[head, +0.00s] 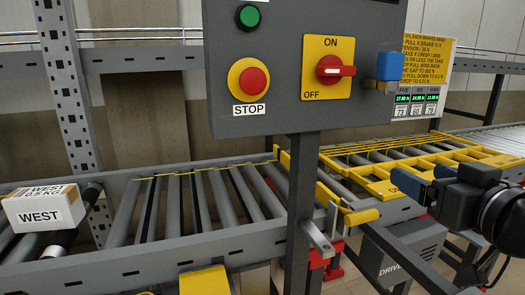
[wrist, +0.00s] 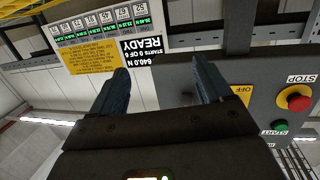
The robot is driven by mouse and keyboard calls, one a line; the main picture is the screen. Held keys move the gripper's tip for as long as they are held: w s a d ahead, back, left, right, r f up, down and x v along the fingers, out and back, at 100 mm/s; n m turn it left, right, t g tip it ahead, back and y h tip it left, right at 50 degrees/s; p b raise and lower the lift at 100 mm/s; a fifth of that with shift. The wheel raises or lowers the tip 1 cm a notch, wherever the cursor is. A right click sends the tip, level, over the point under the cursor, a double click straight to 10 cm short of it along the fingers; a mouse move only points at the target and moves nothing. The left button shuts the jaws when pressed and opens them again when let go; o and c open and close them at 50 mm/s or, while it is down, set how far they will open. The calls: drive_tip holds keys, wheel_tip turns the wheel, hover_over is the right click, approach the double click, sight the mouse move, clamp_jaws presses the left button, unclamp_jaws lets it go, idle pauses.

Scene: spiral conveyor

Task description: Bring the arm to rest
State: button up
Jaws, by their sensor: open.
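My gripper (head: 424,174) is at the right of the head view, in front of the yellow-framed conveyor section and to the lower right of the grey control panel (head: 275,115). Its two blue fingers stand apart with nothing seen between them. In the wrist view my gripper (wrist: 162,80) is also open and empty, with the panel beyond its right finger. That view looks up and shows the signs upside down. The rest of my arm is mostly outside the head view.
The panel has a red stop button (head: 250,82), a green button (head: 248,16) and a red rotary switch (head: 335,69). A blue block (head: 390,65) sits at its right edge. A white carton marked WEST (head: 42,214) lies on the left rollers. A yellow sign (head: 425,62) hangs behind.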

drive_tip(key=s+f+g+h, duration=0.1)
drive_tip(key=s+f+h, duration=0.1)
drive_tip(key=s+f, duration=1.75)
drive_tip(key=s+a+f, duration=0.1)
drive_tip(key=s+a, duration=0.1)
drive_tip(key=s, duration=0.8)
drive_tip(key=s+a+f+m, duration=0.1)
drive_tip(key=s+a, duration=0.1)
drive_tip(key=s, duration=0.9)
drive_tip(key=shift+s+a+f+m+g, duration=0.2)
drive_tip(key=shift+f+m+g, duration=0.1)
drive_tip(key=shift+g, duration=0.1)
drive_tip(key=shift+c, duration=0.4)
